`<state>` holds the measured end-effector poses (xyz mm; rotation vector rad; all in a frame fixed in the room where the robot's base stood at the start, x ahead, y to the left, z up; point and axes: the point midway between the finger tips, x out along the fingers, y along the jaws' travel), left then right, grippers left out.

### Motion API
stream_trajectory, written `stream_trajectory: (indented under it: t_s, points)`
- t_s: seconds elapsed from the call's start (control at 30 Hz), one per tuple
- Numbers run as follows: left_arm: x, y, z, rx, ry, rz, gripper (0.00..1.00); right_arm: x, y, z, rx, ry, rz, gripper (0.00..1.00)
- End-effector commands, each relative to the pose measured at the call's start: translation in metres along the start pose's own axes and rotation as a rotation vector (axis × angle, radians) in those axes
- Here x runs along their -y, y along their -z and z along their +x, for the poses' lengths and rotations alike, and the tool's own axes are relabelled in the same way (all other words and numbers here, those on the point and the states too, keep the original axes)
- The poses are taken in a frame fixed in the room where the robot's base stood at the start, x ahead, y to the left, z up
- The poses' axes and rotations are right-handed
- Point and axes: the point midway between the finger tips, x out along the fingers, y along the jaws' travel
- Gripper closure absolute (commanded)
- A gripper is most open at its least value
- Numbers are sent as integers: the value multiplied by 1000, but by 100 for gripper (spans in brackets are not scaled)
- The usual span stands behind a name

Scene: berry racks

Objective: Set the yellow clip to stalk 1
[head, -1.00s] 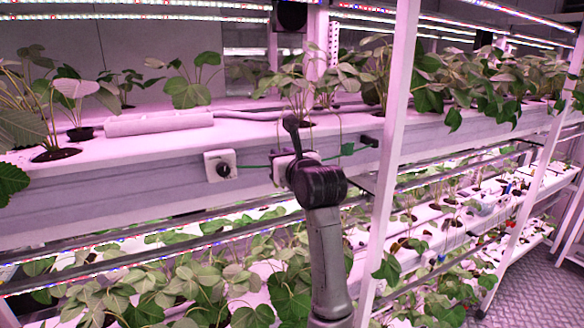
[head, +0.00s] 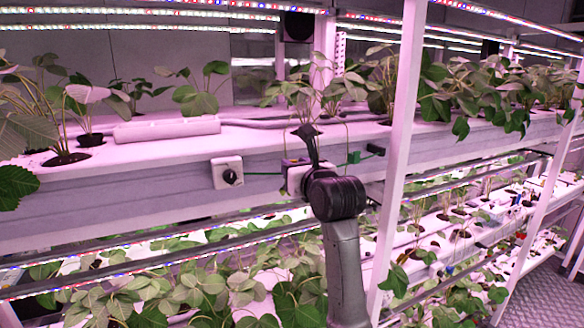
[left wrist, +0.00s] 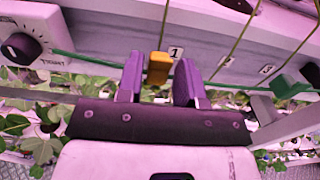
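The yellow clip (left wrist: 158,66) sits on the trough front in the left wrist view, beside the label marked 1 (left wrist: 175,52). A thin green stalk (left wrist: 165,22) rises just above it; whether the clip touches the stalk I cannot tell. My left gripper (left wrist: 160,78) is open, its two purple-lit fingers on either side of the clip with small gaps showing. In the head view my left gripper (head: 296,165) is at the trough front, its fingers mostly hidden by my wrist. My right gripper is in neither view.
A white dial box (head: 227,173) is left of the gripper. A green line (left wrist: 95,60) runs along the trough to a green clip (left wrist: 288,87); a black block (head: 375,149) sits at the right. A white rack post (head: 400,150) stands right of my arm.

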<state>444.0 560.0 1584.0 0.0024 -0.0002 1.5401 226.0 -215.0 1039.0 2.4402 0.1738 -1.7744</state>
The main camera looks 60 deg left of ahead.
Motion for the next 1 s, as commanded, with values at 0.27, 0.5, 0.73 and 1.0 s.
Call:
stream_trajectory:
  t_s: [0.27,0.5,0.73,1.0]
  points:
    - [0,3,-57,-1,4,-3,66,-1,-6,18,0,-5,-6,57]
    - [0,2,-95,-1,3,-3,66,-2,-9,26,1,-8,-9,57]
    - [0,0,-113,-1,1,-2,66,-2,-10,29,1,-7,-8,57]
    - [0,0,-116,-1,0,-2,66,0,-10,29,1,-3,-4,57]
